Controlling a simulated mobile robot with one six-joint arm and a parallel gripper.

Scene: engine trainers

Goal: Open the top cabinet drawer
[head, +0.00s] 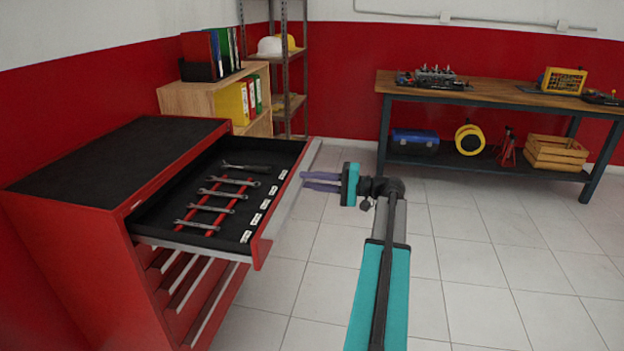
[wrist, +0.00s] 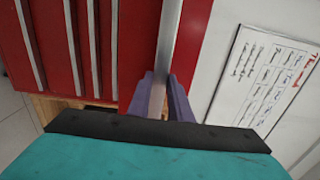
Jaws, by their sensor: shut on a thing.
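The red tool cabinet (head: 75,258) with a black top stands at the left in the head view. Its top drawer (head: 148,226) is pulled well out, showing several wrenches and a dark-handled tool on its black liner. My gripper (head: 304,181) is at the drawer's front, with its purple fingers at the long metal handle (head: 292,200). In the wrist view, my gripper (wrist: 166,100) has its two fingers on either side of the silver handle bar (wrist: 169,45), shut on it. The fingertips' contact is partly hidden by the handle in the head view.
Lower drawers (head: 190,290) of the cabinet are closed. A workbench (head: 480,95) stands at the back right. A wooden shelf unit (head: 195,97) with binders is behind the cabinet. The tiled floor (head: 480,270) at the right is clear.

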